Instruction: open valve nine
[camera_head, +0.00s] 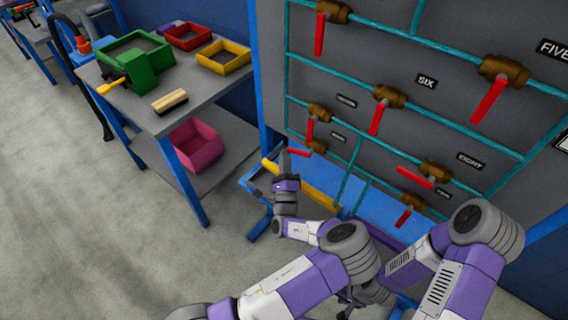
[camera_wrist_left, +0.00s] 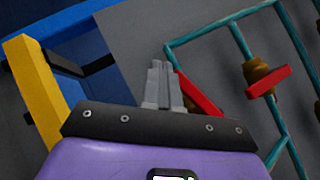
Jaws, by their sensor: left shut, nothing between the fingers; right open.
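The valve panel (camera_head: 375,50) carries several brass valves with red handles on teal pipes. Valve nine appears to be the small brass valve (camera_head: 318,147) at the lower left, beside a label (camera_head: 338,137) too small to read surely. Its red handle (camera_head: 298,152) points left, roughly level; it also shows in the left wrist view (camera_wrist_left: 203,98). My left gripper (camera_head: 285,162) is shut and empty, just left of that handle. In the left wrist view its fingers (camera_wrist_left: 159,80) are beside the handle; whether they touch is unclear. My right arm is at the lower right, its gripper hidden.
Another valve's handle (camera_head: 310,128) hangs just above, and valve eight's handle (camera_head: 415,178) lies to the right. A yellow bar (camera_head: 310,185) on a blue frame is below. A workbench (camera_head: 205,85) with bins stands left; the floor before it is clear.

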